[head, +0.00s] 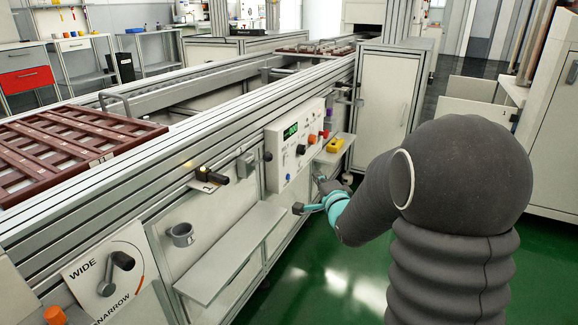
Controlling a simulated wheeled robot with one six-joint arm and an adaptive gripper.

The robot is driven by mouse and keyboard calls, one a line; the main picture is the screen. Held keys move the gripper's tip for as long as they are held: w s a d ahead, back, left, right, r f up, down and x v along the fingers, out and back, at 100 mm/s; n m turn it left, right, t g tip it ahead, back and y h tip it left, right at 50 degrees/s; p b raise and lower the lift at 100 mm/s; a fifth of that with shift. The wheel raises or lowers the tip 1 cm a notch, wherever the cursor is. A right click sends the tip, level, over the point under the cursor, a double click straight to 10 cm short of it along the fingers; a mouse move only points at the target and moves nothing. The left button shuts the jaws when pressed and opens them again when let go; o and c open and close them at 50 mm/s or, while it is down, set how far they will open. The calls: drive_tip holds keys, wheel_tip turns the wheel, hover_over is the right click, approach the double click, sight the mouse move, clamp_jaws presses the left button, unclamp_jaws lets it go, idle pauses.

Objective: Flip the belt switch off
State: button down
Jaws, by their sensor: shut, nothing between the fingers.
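A white control panel (294,146) with a green display, small knobs and coloured buttons is fixed to the side of the conveyor frame. Left of it, a grey box (246,164) sits on the rail, and a black handle (213,177) with a small yellow light sticks out further left. No label shows which of these is the belt switch, and I cannot tell its position. My gripper (308,200) is below the panel, in front of the conveyor's side and apart from the panel. It is shut and empty, partly hidden by my arm.
A grey shelf (232,252) juts out below the rail, close to the left of my gripper. A WIDE/NARROW lever plate (109,275) is at lower left. A yellow object (334,145) lies on a small shelf right of the panel. The green floor (325,280) is clear.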

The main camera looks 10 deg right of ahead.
drive_tip(key=w+f+m, duration=0.1)
drive_tip(key=f+m+t+y, duration=0.1)
drive_tip(key=shift+w+a+f+b, duration=0.1)
drive_tip(key=shift+w+f+b, duration=0.25)
drive_tip(key=shift+w+f, duration=0.05)
approach(286, 160)
drive_tip(key=w+d, duration=0.4)
drive_tip(key=w, duration=0.2)
drive_tip(key=w+a, duration=0.1)
drive_tip(key=w+a+r, duration=0.1)
drive_tip(key=a, duration=0.1)
drive_tip(key=shift+a, duration=0.15)
drive_tip(key=shift+a, duration=0.1)
